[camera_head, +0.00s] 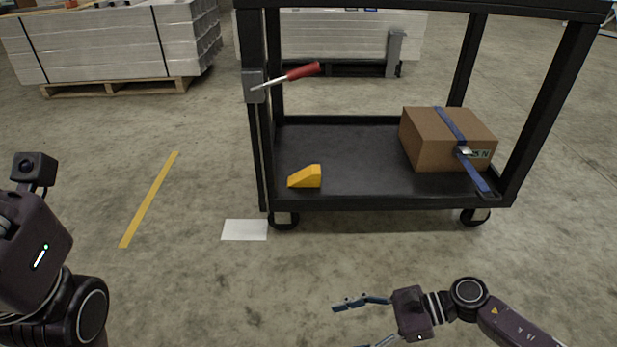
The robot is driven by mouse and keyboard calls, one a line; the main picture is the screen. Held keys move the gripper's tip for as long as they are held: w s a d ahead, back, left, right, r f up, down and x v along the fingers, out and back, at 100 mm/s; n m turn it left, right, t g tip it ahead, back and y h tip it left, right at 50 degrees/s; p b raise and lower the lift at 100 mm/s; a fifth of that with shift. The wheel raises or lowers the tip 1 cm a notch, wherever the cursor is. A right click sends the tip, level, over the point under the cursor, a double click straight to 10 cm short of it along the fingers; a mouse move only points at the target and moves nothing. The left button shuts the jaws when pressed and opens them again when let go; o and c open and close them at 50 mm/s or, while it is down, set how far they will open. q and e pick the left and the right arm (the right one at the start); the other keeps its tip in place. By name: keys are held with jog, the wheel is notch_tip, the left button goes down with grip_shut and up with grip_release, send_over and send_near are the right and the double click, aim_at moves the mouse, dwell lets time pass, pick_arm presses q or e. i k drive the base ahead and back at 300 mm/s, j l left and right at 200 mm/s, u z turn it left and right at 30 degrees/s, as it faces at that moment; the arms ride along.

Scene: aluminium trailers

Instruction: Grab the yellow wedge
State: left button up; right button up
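The yellow wedge (306,177) sits on the lower shelf of a black cart (350,202), near the shelf's front left corner. Its tall end is to the right and its slope runs down to the left. My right gripper (345,325) is in front of the cart, low in the picture, with its fingers pointing left. Its fingers are spread wide with nothing between them. The lower finger is partly cut off by the bottom edge. My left arm shows at the left edge, but its gripper fingers are not visible.
A brown box (425,146) with a blue strap (451,124) sits on the shelf's right side. White paper (245,230) lies on the floor beside the front left wheel. Shelf space between wedge and box is clear.

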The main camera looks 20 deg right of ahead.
aim_at(310, 176)
jog(key=i+l, duration=0.2)
jog(key=i, duration=0.25)
jog(key=i+l, duration=0.2)
jog(key=i, duration=0.25)
jog(key=i+l, duration=0.2)
jog(key=i, duration=0.3)
jog(key=i+l, duration=0.2)
jog(key=i, duration=0.25)
